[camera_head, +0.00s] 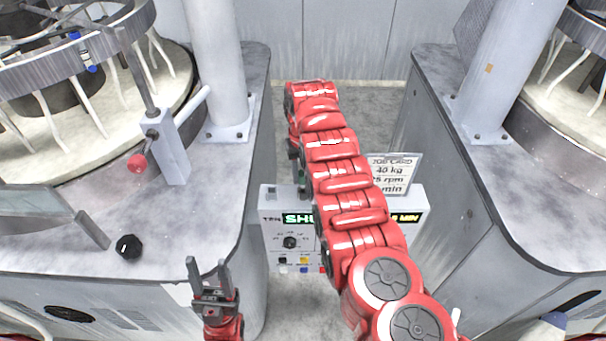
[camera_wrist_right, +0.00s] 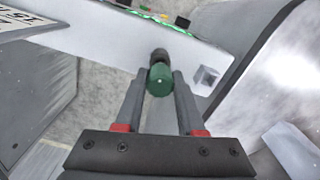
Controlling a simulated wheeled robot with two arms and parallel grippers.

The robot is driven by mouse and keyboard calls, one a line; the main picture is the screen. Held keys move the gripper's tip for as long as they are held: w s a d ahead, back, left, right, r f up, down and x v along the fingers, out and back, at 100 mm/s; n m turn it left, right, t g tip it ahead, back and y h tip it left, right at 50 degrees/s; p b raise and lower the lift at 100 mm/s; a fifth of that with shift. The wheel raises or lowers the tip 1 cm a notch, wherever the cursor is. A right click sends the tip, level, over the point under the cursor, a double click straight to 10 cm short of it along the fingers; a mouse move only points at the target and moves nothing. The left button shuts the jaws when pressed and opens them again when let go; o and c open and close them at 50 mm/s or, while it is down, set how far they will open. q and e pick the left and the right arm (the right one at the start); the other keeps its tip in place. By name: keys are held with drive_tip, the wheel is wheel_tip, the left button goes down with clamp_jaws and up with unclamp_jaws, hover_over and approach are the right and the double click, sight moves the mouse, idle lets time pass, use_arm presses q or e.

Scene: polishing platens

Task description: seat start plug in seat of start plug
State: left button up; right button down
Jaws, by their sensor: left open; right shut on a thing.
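The start plug appears to be the green cylinder with a dark end (camera_wrist_right: 160,78) in the right wrist view. My right gripper (camera_wrist_right: 159,88) is shut on it, one finger on each side. The plug shows over the light top of the control box; I cannot tell whether they touch. A small grey square fitting (camera_wrist_right: 207,76) sits on that top, right of the plug; I cannot tell whether it is the seat. In the head view my right arm hides most of its gripper. My left gripper (camera_head: 209,276) is open and empty, fingers pointing up the picture.
The control box (camera_head: 276,212) with lit display, knob (camera_head: 290,242) and coloured buttons stands between two grey machines. A white sign card (camera_head: 398,172) stands at its back. A black knob (camera_head: 129,246) is on the left machine. Open floor lies behind the box.

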sight(303, 182)
drive_tip(key=shift+b, duration=0.35)
idle(0.5)
drive_tip(key=shift+f+b, duration=1)
drive_tip(key=shift+f, duration=0.7)
drive_tip(key=shift+c, duration=2.2)
unclamp_jaws()
drive_tip(key=shift+r, duration=0.25)
wheel_tip(303, 182, up, 8)
drive_tip(key=shift+d+f+b, duration=0.1)
drive_tip(key=shift+b, duration=1.15)
wheel_tip(303, 182, up, 9)
drive_tip(key=p, duration=0.8)
drive_tip(key=shift+p, duration=0.35)
